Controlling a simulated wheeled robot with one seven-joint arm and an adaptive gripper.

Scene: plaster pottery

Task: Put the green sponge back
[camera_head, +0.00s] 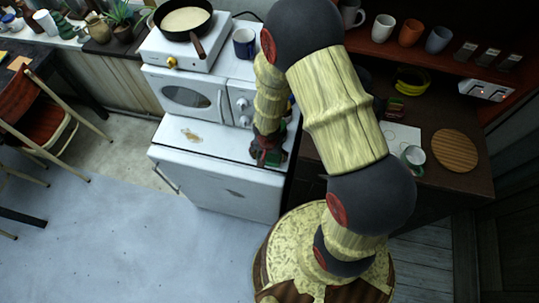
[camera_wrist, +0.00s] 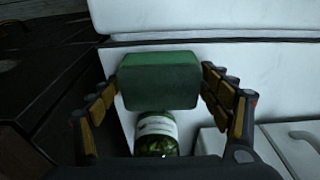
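The green sponge (camera_wrist: 160,80) is between the two fingers of my gripper (camera_wrist: 160,85) in the wrist view. Both fingertips press against its sides, so my gripper is shut on it. In the head view my gripper (camera_head: 268,156) is over the right part of the white appliance top, close to its front edge. Only a small green patch of the sponge shows there; the fingers and arm hide most of it.
A green bottle with a pale label (camera_wrist: 156,134) shows below the sponge in the wrist view. A pan (camera_head: 184,20) and a blue mug (camera_head: 244,43) stand on the white appliances. The brown counter at right holds a round wooden board (camera_head: 455,150) and a mug (camera_head: 413,157).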

